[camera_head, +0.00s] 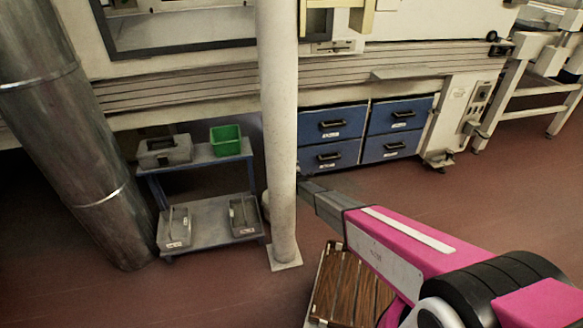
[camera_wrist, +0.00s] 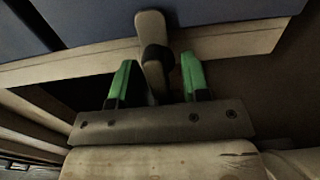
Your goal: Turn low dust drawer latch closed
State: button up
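In the wrist view, a pale latch lever (camera_wrist: 150,28) with a dark collar (camera_wrist: 156,57) stands at the upper middle, against a cream rail below blue drawer fronts. My gripper (camera_wrist: 159,76) is open, its two green fingers apart on either side of the lever's lower part. Gaps show on both sides, so I see no clear contact. In the head view, my arm reaches toward the low blue drawers (camera_head: 333,122); its far end is close to the white column, and the latch cannot be made out there.
The white column (camera_head: 278,120) stands just left of my arm. A blue cart (camera_head: 210,209) with a green bin (camera_head: 226,140) and grey boxes is at left, beside a metal duct (camera_head: 70,130). A wooden pallet (camera_head: 345,290) lies beneath my arm. Red floor at right is clear.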

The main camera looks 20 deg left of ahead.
jog(key=v, duration=1)
jog(key=shift+s+d, duration=0.2)
jog(key=shift+s, duration=0.15)
jog(key=s+d+r+m+g+h, duration=0.2)
jog(key=d+r+m, duration=0.25)
jog(key=d, duration=0.45)
jog(key=s+d+r+m+g+h, duration=0.2)
jog(key=d+r+m+h, duration=0.15)
jog(key=d+r, duration=0.45)
jog(key=s+d+r+m+g+h, duration=0.2)
jog(key=d+r+m, duration=0.15)
jog(key=d, duration=0.75)
jog(key=s+d+r+m+g+h, duration=0.1)
jog(key=s+d+r+m+g, duration=0.3)
jog(key=s+d, duration=0.7)
jog(key=s+d+r+m+g+h, duration=0.1)
jog(key=s+d+r+m+g, duration=0.4)
jog(key=s+d+r+m, duration=0.4)
jog(key=s+d+r, duration=0.2)
jog(key=s, duration=0.4)
jog(key=shift+s, duration=0.4)
jog(key=shift+r, duration=0.15)
